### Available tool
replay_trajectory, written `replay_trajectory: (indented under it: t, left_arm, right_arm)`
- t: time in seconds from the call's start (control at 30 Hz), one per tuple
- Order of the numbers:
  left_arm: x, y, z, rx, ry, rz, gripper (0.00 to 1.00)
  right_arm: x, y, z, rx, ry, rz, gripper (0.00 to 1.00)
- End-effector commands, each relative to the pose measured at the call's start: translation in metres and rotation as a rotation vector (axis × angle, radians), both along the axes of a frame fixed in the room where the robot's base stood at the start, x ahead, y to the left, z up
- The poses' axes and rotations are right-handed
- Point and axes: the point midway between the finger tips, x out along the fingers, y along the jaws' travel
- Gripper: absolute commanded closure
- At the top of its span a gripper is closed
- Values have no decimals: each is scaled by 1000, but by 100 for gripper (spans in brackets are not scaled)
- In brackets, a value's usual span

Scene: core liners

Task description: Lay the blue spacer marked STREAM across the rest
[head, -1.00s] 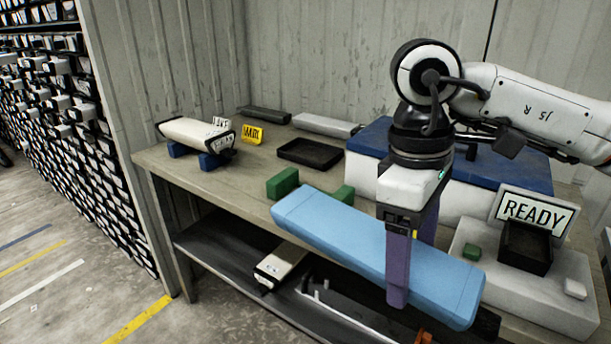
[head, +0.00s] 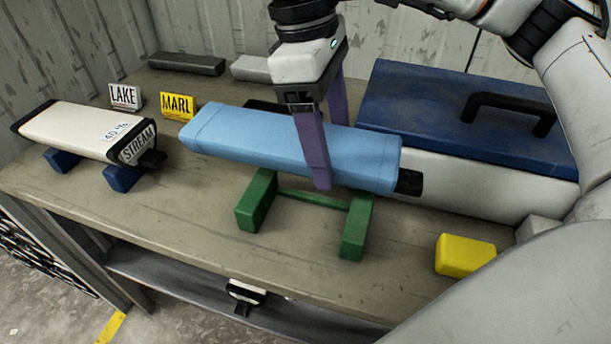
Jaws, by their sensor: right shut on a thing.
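The word STREAM shows on the black end of a cream liner (head: 75,130), which lies across two dark-blue blocks (head: 122,177) at the left. My left gripper is not in view.
LAKE (head: 124,96) and yellow MARL (head: 177,106) signs stand behind the liner. A white case with a blue lid (head: 430,95) stands at the right. A yellow block (head: 465,254) is near the front. Bench space between the liner and rest is clear.

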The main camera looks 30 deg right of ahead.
Motion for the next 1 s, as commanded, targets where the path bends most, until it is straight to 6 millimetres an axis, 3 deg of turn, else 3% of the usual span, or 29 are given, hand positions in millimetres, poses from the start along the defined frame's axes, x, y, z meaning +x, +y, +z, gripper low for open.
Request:
replay_trajectory:
  t: [0.03, 0.1, 0.37, 0.57, 0.97, 1.0]
  left_arm:
    - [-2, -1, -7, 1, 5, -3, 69]
    - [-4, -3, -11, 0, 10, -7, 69]
    - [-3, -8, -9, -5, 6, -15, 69]
    - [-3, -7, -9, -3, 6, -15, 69]
    - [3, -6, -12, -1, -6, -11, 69]
    - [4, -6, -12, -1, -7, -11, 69]
  right_arm:
    - [-1, 0, -15, 1, 4, 1, 60]
    - [-1, 0, -26, 1, 4, 0, 60]
    - [-1, 0, -46, 1, 1, -1, 60]
    - [-1, -1, -74, 0, 1, -2, 60]
    - [0, 0, -82, 0, -1, -2, 60]
    - [0, 0, -82, 0, -1, -2, 27]
